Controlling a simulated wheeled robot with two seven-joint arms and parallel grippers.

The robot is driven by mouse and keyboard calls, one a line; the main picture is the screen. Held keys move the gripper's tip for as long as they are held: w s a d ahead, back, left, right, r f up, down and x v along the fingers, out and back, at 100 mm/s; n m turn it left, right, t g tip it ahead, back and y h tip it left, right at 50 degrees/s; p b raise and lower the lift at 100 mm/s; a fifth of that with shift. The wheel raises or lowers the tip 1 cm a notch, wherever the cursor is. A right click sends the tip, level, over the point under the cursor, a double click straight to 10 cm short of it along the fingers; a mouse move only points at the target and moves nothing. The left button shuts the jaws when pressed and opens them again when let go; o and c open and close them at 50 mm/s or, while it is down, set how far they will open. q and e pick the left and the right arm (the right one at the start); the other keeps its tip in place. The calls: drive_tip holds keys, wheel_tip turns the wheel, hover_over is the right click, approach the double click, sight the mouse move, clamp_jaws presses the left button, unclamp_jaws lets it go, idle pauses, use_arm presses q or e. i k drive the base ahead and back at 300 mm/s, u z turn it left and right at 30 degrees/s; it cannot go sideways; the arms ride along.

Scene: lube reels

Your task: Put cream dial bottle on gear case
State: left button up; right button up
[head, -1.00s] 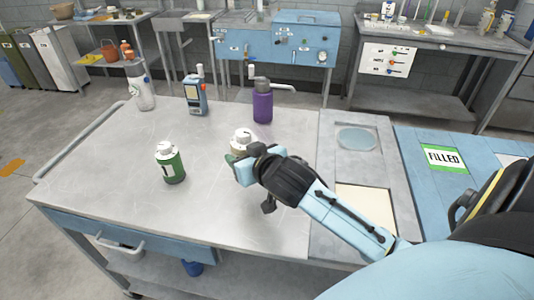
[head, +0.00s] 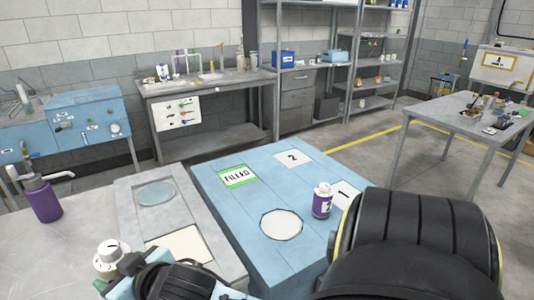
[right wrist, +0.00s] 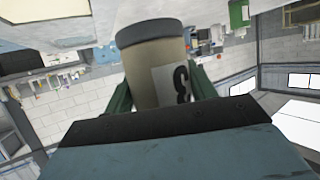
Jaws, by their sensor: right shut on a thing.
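The cream dial bottle (head: 110,262) has a white dial cap and is at the lower left of the head view. My right gripper (head: 128,272) is shut around it. In the right wrist view the cream body (right wrist: 155,65), with a "3" label, sits between the green fingers. Its lower part is hidden by my gripper in the head view. A blue-topped unit (head: 250,208), possibly the gear case, lies to the right of the bottle, with a "FILLED" plate, "1" and "2" plates and a pale round spot. My left gripper is out of view.
A purple-labelled bottle (head: 322,200) stands on the blue top near plate "1". A grey panel (head: 182,212) with a round glassy disc and a cream square lies between the metal table (head: 75,240) and blue top. A purple pump bottle (head: 44,200) stands at left.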

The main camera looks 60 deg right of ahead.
sight(291, 187)
drive_tip(key=z, duration=0.75)
drive_tip(key=k, duration=1)
drive_tip(key=z, duration=1.45)
drive_tip(key=i, duration=1.4)
drive_tip(key=u, duration=0.85)
drive_tip(key=i, duration=0.4)
drive_tip(key=u, duration=0.4)
